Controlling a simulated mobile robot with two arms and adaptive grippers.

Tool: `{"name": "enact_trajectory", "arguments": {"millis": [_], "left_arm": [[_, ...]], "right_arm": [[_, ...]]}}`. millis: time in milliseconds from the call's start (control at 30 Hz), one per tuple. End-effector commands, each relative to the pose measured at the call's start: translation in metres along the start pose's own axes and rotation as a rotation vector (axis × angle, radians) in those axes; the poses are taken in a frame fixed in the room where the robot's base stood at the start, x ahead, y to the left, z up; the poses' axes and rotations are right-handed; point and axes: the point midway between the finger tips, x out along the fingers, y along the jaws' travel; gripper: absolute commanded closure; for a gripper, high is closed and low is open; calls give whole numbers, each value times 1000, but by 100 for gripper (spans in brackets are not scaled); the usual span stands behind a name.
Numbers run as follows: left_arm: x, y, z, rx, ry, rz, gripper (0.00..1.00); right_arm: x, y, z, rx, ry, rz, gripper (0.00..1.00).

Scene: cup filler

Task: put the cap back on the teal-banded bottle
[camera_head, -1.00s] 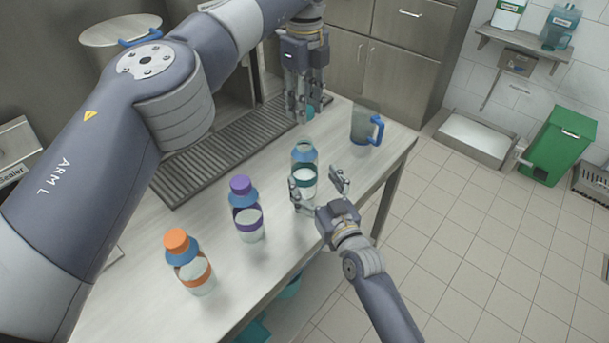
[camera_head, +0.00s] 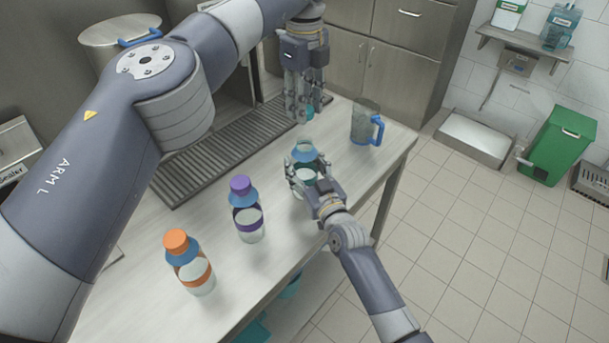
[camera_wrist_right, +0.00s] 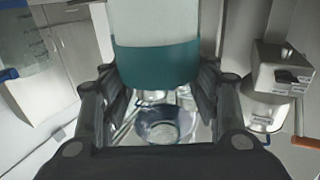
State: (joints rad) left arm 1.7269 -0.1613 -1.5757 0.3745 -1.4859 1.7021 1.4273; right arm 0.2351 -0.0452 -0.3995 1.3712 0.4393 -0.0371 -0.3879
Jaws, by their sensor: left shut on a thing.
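The teal-banded bottle (camera_head: 305,152) stands upright and uncapped near the table's front edge. My right gripper (camera_head: 305,173) is shut on its body and hides much of the teal band. In the right wrist view, the bottle's teal band (camera_wrist_right: 157,62) sits between the two fingers (camera_wrist_right: 157,95), which press close on either side. My left gripper (camera_head: 303,114) is shut on a small teal cap (camera_head: 309,112), partly hidden by the fingers. It holds the cap above the table, behind the bottle in the head view.
A purple-capped bottle (camera_head: 246,217) and an orange-capped bottle (camera_head: 190,262) stand to the left on the table (camera_head: 140,230). A blue-handled jug (camera_head: 364,124) stands right of the bottle. A grooved drain grille (camera_head: 222,152) lies behind the bottles.

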Motion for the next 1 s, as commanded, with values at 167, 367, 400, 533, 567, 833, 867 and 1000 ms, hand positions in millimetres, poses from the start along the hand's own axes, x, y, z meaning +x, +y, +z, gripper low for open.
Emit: {"name": "enact_trajectory", "arguments": {"millis": [167,367,400,533,567,833,867,1000], "left_arm": [[0,0,0,0,0,0,77],[21,1,0,1,1,4,77],[28,1,0,2,1,3,77],[44,0,0,1,0,3,77],[46,0,0,0,0,2,77],[50,0,0,0,-1,1,77],[50,0,0,0,-1,1,77],[49,0,0,0,0,1,77]], "right_arm": [[0,0,0,0,0,0,88],[0,0,0,0,0,0,88],[0,0,0,0,0,1,88],[0,0,0,0,0,1,88],[0,0,0,0,0,0,88],[0,0,0,0,-1,0,88],[0,0,0,0,-1,0,88],[0,0,0,0,-1,0,88]]}}
